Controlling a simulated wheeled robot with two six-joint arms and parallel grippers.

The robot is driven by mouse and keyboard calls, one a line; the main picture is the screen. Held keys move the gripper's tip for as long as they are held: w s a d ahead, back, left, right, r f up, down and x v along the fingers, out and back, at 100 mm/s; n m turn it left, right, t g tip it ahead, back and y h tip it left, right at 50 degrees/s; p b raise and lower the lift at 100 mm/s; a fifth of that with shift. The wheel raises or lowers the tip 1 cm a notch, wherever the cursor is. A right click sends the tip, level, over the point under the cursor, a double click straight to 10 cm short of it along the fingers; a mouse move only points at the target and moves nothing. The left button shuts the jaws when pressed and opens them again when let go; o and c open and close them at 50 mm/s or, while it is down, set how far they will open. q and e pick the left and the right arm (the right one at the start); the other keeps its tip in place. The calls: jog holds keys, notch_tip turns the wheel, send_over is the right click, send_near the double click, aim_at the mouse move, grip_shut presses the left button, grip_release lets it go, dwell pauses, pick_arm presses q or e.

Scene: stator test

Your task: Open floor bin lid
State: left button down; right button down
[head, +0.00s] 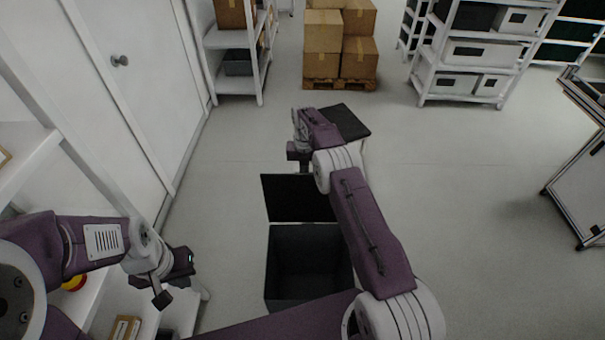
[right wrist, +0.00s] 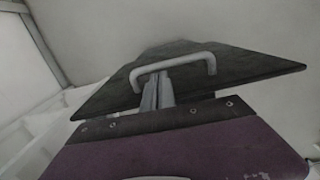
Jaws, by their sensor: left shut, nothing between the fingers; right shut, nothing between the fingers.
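The dark floor bin (head: 310,262) stands on the floor at the lower middle of the head view, its inside showing. Its dark lid (head: 290,197) is raised at the bin's far side, partly hidden by my right arm. My right gripper (head: 298,154) is just beyond the lid's upper edge, shut and empty. In the right wrist view, the shut fingers (right wrist: 155,94) are in front of a dark panel with a pale bar handle (right wrist: 176,65). Contact there cannot be told. My left gripper (head: 162,297) is shut and empty at left, apart from the bin.
Another dark flat panel (head: 346,122) is behind my right wrist. White shelving (head: 22,160) and a white door (head: 125,90) line the left. Boxes on a pallet (head: 340,85) and a rack (head: 470,50) stand behind. The floor right of the bin is clear.

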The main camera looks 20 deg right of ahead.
jog(key=shift+w+r, duration=0.25)
jog(key=shift+w, duration=0.1)
